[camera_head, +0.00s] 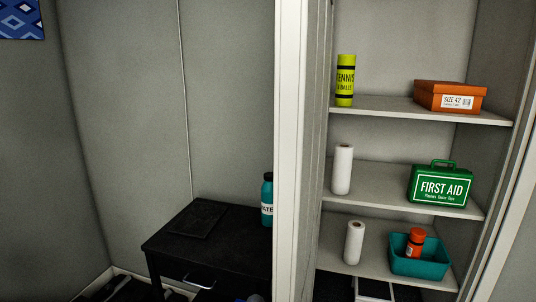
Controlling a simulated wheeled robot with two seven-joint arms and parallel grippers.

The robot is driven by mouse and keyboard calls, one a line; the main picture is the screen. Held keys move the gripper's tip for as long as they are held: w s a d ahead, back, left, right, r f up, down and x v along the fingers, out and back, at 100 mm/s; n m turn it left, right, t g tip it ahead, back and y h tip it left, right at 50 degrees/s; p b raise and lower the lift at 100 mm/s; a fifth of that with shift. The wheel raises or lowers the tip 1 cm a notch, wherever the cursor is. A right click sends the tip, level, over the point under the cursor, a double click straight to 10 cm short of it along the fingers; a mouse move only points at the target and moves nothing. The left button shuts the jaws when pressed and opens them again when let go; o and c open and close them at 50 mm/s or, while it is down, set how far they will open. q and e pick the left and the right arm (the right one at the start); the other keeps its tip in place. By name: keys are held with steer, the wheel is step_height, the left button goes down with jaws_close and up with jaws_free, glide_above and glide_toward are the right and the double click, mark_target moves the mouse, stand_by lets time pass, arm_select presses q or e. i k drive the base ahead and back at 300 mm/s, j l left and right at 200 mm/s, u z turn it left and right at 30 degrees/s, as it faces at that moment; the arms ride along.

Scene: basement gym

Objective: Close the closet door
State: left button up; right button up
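The closet (400,105) stands open at the right, with its shelves in full view. A tall white upright (290,150) runs along the left side of the opening, with a narrow panel (314,150) just behind it, seen nearly edge-on. I cannot tell whether this is the closet door or part of the frame. Another pale upright (500,215) slants along the right side of the opening. No handle shows on either upright. Neither of my grippers is in view.
A black table (200,235) with a teal bottle (267,199) stands left of the closet.

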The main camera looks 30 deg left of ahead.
mark_target(304, 29)
steer(key=i+j, duration=0.1)
steer(key=j, duration=0.55)
steer(key=i+j, duration=0.1)
steer(key=j, duration=0.5)
steer(key=i+j, duration=0.2)
steer(key=j, duration=0.15)
